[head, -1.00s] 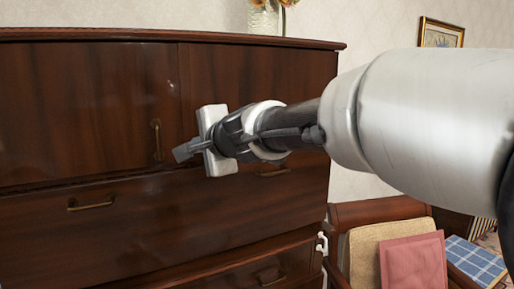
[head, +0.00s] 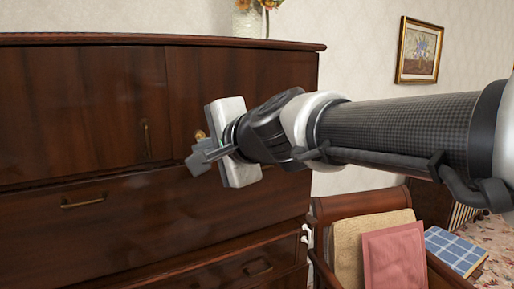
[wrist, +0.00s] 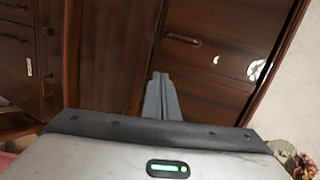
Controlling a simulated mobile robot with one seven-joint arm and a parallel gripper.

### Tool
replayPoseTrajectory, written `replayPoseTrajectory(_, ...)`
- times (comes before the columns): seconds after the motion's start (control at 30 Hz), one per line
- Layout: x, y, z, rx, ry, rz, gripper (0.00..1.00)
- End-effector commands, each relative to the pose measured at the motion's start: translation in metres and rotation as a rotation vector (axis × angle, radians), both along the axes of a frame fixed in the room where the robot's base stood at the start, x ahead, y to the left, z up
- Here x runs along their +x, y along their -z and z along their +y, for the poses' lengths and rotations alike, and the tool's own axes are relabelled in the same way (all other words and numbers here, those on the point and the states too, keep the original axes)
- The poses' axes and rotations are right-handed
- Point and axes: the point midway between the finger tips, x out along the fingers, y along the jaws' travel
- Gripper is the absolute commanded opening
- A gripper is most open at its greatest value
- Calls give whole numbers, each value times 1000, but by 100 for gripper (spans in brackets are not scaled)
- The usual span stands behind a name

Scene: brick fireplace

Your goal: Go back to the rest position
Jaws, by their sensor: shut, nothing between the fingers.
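My gripper (head: 207,156) is in front of a dark brown wooden cabinet (head: 75,130), near its upper right door. Its fingers are together and hold nothing. In the wrist view the shut fingers (wrist: 161,98) point at dark wood, with a door handle (wrist: 183,39) beyond them. My arm reaches in from the right side of the head view. The cabinet's doors and the drawer below them look shut. I cannot tell the exact gap between the fingers and the cabinet front.
A wooden chair with a tan cushion (head: 350,237) and a pink cushion (head: 393,262) stands at the lower right. A blue checked book (head: 456,250) lies beside it. A flower vase (head: 250,22) stands on the cabinet. A framed picture (head: 419,50) hangs on the wall.

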Motion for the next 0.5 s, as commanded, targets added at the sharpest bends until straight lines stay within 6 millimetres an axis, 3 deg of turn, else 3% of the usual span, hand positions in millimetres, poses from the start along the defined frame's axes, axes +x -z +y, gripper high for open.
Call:
replayPoseTrajectory(0.07,-15,4,-26,-126,-31,-31,0)
replayPoseTrajectory(0.13,-34,21,-57,-297,-79,-53,0)
replayPoseTrajectory(0.4,-131,109,-193,-961,-293,28,0)
replayPoseTrajectory(0.5,-160,130,-230,-1111,-354,91,0)
